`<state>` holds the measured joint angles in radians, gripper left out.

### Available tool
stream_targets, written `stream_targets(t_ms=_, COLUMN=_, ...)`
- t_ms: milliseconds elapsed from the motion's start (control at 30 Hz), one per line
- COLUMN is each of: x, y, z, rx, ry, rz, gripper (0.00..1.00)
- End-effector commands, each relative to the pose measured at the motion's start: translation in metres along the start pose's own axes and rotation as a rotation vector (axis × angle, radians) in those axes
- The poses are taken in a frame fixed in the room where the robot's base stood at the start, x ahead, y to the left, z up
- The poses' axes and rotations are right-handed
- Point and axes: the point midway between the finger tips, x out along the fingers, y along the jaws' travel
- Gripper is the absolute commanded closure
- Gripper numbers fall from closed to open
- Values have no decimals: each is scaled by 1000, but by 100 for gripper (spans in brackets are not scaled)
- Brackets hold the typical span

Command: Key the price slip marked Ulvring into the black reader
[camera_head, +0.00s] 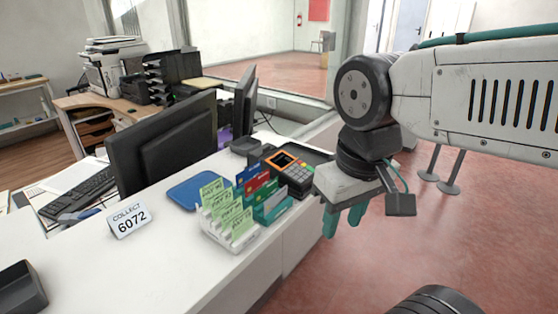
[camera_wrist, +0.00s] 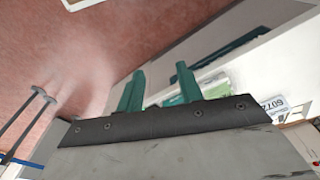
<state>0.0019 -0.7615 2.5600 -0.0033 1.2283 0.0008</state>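Several green price slips (camera_head: 228,212) stand in a white rack (camera_head: 235,243) on the counter; their print is too small for me to tell which is marked Ulvring. The black reader (camera_head: 297,179), with an orange-framed screen and keys, stands just behind the rack. My gripper (camera_head: 344,224) hangs to the right of the reader and rack, past the counter's edge, with its teal fingers pointing down. In the wrist view, my gripper (camera_wrist: 160,70) has its two fingers apart with nothing between them.
A blue tray (camera_head: 197,191), a "COLLECT 6072" sign (camera_head: 130,220) and a monitor (camera_head: 165,142) are to the left. A dark holder (camera_head: 22,287) sits at the near left.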

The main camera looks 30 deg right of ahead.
Motion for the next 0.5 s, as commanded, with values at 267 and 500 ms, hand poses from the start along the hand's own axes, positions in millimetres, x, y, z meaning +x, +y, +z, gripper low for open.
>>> stream_targets(t_ms=267, x=0, y=0, z=0, rx=0, ry=0, rz=0, gripper=64)
stream_targets(t_ms=500, x=0, y=0, z=0, rx=0, ry=0, rz=0, gripper=100)
